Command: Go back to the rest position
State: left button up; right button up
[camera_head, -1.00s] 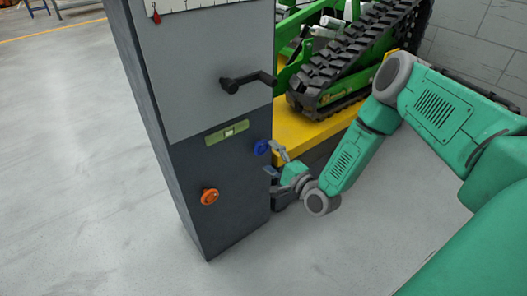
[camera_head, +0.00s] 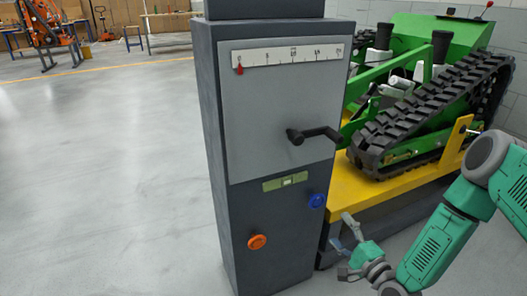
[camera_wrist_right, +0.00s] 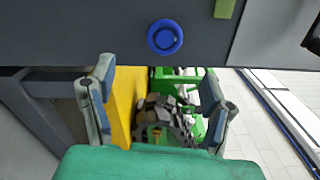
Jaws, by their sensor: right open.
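My right gripper (camera_head: 343,246) is open and empty, just right of the lower front edge of the grey control cabinet (camera_head: 228,170). It is below and to the right of the blue button (camera_head: 317,200), apart from it. In the right wrist view the two fingers of the gripper (camera_wrist_right: 157,85) stand wide apart with nothing between them. The blue button (camera_wrist_right: 165,37) shows beyond them on the dark panel. My left gripper is not in view.
The cabinet carries a black handle (camera_head: 315,135), an orange knob (camera_head: 257,241) and a scale with a red pointer (camera_head: 239,69). A green tracked carrier (camera_head: 430,110) stands on a yellow platform (camera_head: 375,190) behind my arm. Open floor lies left.

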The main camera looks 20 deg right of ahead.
jog(key=s+a+f+n+g+y, duration=0.25)
jog(key=a+f+n+g, duration=0.3)
jog(key=a, duration=0.45)
jog(key=s+a+f+n+g+h, duration=0.1)
jog(key=s+a+f+n+g, duration=0.2)
jog(key=s, duration=0.4)
jog(key=s+a+f+n+g, duration=0.1)
jog(key=s+a+n+g, duration=0.1)
jog(key=s+n+g, duration=0.3)
jog(key=s+d+r+n+g+h, duration=0.1)
jog(key=s+d+n+g+h, duration=0.15)
jog(key=s, duration=0.45)
jog(key=s+d+r+n+g+h, duration=0.1)
jog(key=s+d+n, duration=0.25)
jog(key=s, duration=0.25)
notch_tip(320, 180, up, 15)
jog(key=a+p, duration=0.1)
jog(key=p, duration=1.4)
jog(key=shift+w+p, duration=0.2)
jog(key=shift+p, duration=0.15)
jog(key=shift+w+n, duration=0.1)
jog(key=shift+n, duration=0.15)
